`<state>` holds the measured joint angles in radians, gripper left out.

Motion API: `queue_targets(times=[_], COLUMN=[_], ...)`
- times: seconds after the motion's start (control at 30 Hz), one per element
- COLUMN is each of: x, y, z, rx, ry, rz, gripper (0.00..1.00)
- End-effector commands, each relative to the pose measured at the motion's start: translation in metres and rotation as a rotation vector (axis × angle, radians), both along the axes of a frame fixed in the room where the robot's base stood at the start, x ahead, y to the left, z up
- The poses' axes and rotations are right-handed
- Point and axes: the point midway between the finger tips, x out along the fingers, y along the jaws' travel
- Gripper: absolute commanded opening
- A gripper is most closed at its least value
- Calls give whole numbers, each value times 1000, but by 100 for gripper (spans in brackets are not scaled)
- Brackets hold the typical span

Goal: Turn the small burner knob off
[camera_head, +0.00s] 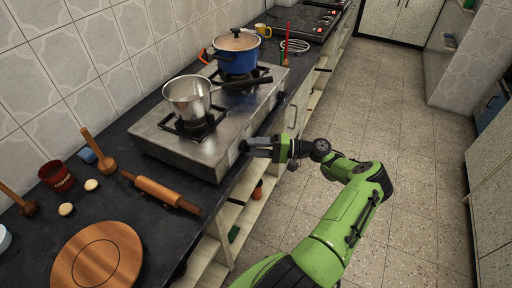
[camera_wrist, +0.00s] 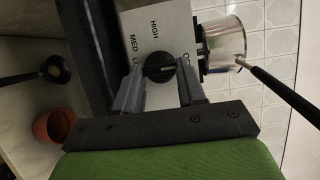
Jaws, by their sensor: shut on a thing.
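The steel two-burner stove (camera_head: 160,137) stands on the dark counter. My gripper (camera_head: 246,147) is at its front face in the head view, near the burner with the saucepan. In the wrist view my gripper (camera_wrist: 160,68) has its fingers on both sides of a round black burner knob (camera_wrist: 158,63), shut on it. Printed labels on the panel (camera_wrist: 150,20) read HIGH and MED, with others partly covered by the fingers. The knob's exact pointing is hard to read. In the head view my gripper hides the knob.
A steel saucepan (camera_head: 187,97) sits on the near burner, its black handle pointing right. A blue lidded pot (camera_head: 236,61) is on the far burner. A rolling pin (camera_head: 160,190) and a round wooden board (camera_head: 97,258) lie nearer. The floor aisle is clear.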

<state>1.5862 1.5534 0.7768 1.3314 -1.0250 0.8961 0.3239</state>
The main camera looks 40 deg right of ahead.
Motion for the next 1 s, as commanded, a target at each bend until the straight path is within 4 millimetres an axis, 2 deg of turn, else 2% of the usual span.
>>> queue_targets(times=[0.13,0.17,0.33,0.67,0.77,1.0], x=[0,0,0,-4,-17,-67], y=[0,0,0,-4,-17,-62], z=[0,0,0,0,-1,-2], rx=[1,1,1,0,1,1], ry=[1,1,1,-1,-2,-6], rz=[0,0,0,-3,-6,-10], gripper=[10,41,66,66,66,66])
